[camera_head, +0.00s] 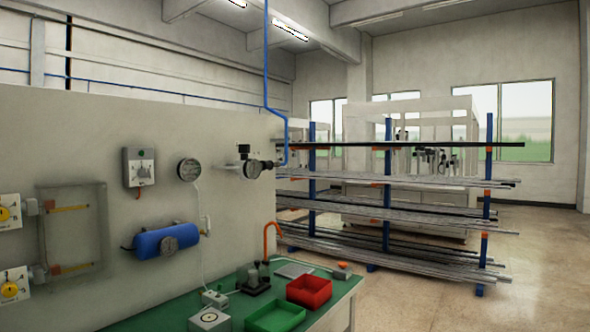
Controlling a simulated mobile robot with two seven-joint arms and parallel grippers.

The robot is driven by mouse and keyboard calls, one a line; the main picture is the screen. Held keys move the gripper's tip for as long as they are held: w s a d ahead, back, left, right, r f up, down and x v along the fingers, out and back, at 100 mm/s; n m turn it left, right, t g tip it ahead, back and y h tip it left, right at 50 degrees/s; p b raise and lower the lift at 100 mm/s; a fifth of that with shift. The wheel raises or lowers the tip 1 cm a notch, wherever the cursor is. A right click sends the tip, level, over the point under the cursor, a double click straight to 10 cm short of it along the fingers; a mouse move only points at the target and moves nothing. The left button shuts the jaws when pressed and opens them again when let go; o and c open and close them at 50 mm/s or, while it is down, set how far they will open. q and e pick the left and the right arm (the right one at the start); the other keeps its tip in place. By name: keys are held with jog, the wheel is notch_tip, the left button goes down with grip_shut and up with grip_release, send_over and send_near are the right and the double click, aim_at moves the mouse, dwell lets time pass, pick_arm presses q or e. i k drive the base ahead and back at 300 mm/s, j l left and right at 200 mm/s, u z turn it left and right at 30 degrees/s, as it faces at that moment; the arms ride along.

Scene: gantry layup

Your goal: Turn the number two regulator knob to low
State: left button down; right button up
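Two white plates with round yellow knobs sit on the pale panel at the left edge of the head view. The upper yellow knob (5,214) is partly cut off by the picture edge; the lower yellow knob (10,290) is below it. A grey box with a small dial or knob (141,168) is mounted further right on the panel. No readable number or low mark shows, so I cannot tell which is the number two regulator knob or its setting. Neither of my grippers is in view.
The panel (100,130) also carries a round gauge (189,170), a blue cylinder (166,241) and a valve (250,163). Below is a green bench (160,318) with a red tray (309,291) and a green tray (275,316). A pipe rack (387,210) stands right; floor beyond is clear.

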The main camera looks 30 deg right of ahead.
aim_at(242, 149)
jog(key=z, duration=0.8)
jog(key=l+u, duration=0.1)
jog(key=u, duration=0.35)
jog(key=l+u, duration=0.1)
jog(key=u, duration=0.3)
jog(key=l+u, duration=0.1)
jog(key=u, duration=0.35)
jog(key=l+u, duration=0.7)
jog(key=k+l+u, duration=0.1)
jog(key=l, duration=0.2)
jog(key=k+l+u, duration=0.15)
jog(key=l, duration=0.15)
jog(key=k+l+u, duration=0.1)
jog(key=l, duration=0.2)
jog(key=k, duration=0.05)
